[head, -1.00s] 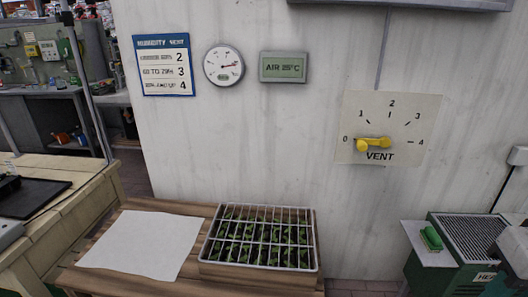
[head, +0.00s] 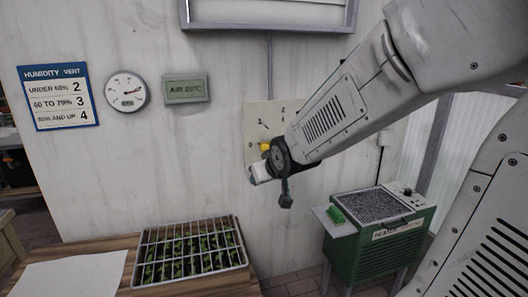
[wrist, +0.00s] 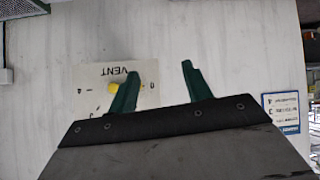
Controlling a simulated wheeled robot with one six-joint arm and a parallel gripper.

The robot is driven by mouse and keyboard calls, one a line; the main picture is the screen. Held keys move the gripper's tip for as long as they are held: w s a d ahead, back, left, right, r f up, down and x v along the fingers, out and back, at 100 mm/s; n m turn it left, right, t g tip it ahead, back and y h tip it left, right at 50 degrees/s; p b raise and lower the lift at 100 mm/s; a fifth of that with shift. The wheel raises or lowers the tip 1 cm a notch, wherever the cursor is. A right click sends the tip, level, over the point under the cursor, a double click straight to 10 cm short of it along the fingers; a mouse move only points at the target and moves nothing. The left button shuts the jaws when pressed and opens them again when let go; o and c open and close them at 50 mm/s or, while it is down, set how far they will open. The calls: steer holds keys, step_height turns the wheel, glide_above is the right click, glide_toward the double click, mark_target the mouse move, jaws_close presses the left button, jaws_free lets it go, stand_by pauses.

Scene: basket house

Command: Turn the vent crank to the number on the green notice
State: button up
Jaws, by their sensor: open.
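The vent dial (head: 262,118) is a pale plate on the wall, partly hidden by my arm. The crank's yellow knob (head: 265,147) shows beside the 0 mark. In the wrist view, the dial plate (wrist: 90,80) appears upside down, with the yellow crank (wrist: 119,103) partly behind the left finger. My gripper (head: 268,188) is open and empty in front of the wall by the dial; its green fingers (wrist: 158,80) show apart in the wrist view. No green notice shows; the humidity vent notice (head: 58,97) is blue, listing 2, 3 and 4.
A round gauge (head: 126,92) and a green-grey display (head: 186,89) reading AIR 25°C hang on the wall. A seedling tray (head: 190,252) and white sheet (head: 65,272) lie on the wooden bench. A green heater (head: 378,235) stands at right.

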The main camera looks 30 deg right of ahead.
steer(key=w+d+t+h, duration=0.1)
steer(key=w+d+t, duration=0.2)
steer(key=w+d, duration=0.3)
steer(key=w+d+f+t+h, duration=0.1)
steer(key=w+d+t, duration=0.3)
steer(key=w, duration=0.7)
steer(key=shift+w+d+f, duration=0.15)
steer(key=shift+d+f, duration=0.15)
steer(key=shift+d, duration=0.6)
jaws_close()
